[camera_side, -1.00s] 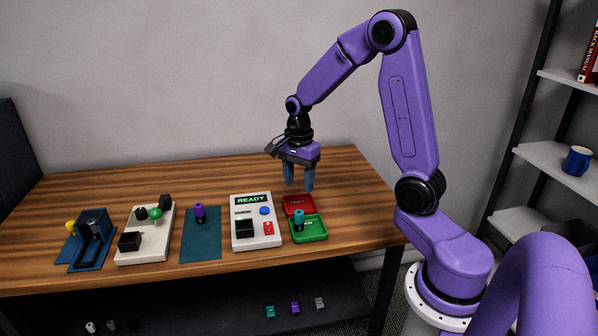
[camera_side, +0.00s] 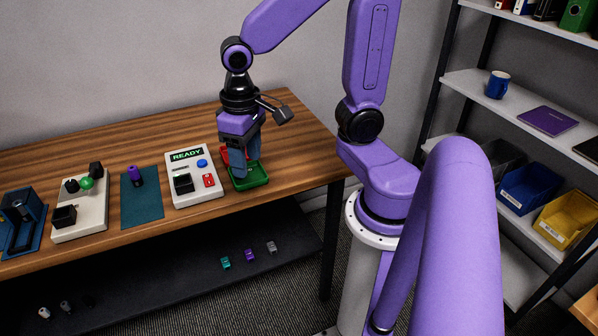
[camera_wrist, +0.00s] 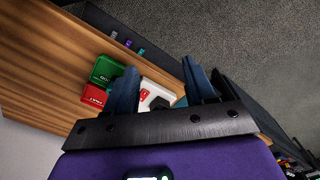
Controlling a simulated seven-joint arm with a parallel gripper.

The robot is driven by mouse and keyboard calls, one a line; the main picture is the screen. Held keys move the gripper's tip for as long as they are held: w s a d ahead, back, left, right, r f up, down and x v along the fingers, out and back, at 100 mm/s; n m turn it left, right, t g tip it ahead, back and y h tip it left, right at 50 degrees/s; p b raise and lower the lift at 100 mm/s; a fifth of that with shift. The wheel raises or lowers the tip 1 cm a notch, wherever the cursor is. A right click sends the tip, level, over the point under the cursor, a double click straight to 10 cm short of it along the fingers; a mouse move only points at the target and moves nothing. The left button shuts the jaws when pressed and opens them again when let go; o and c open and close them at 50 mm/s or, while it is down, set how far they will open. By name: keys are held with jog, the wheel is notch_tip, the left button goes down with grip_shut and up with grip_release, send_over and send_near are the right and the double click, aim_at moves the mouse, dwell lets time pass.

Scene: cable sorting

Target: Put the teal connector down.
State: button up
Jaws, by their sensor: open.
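My gripper (camera_side: 240,165) is low over the green tray (camera_side: 250,182) and the red tray behind it in the side view. Its blue fingers are apart in the wrist view (camera_wrist: 163,88). I cannot make out the upright teal connector in either current view; the fingers cover part of the trays. The green tray (camera_wrist: 104,68) also shows in the wrist view, left of the fingers, beside the red tray (camera_wrist: 91,96). A small teal piece (camera_side: 226,262) lies on the lower shelf, beside a purple piece (camera_side: 249,255) and a grey piece (camera_side: 271,247).
A white test unit (camera_side: 195,187) reading READY stands just left of the trays. Further left are a teal mat (camera_side: 146,205) with a purple connector (camera_side: 136,175), a white fixture (camera_side: 90,222) and a blue fixture (camera_side: 22,207). The table (camera_side: 150,125) behind them is clear.

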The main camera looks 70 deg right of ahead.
jog(key=s+a+n, duration=0.1)
jog(key=s+n, duration=1)
jog(key=n, duration=0.1)
jog(key=shift+s+a, duration=0.4)
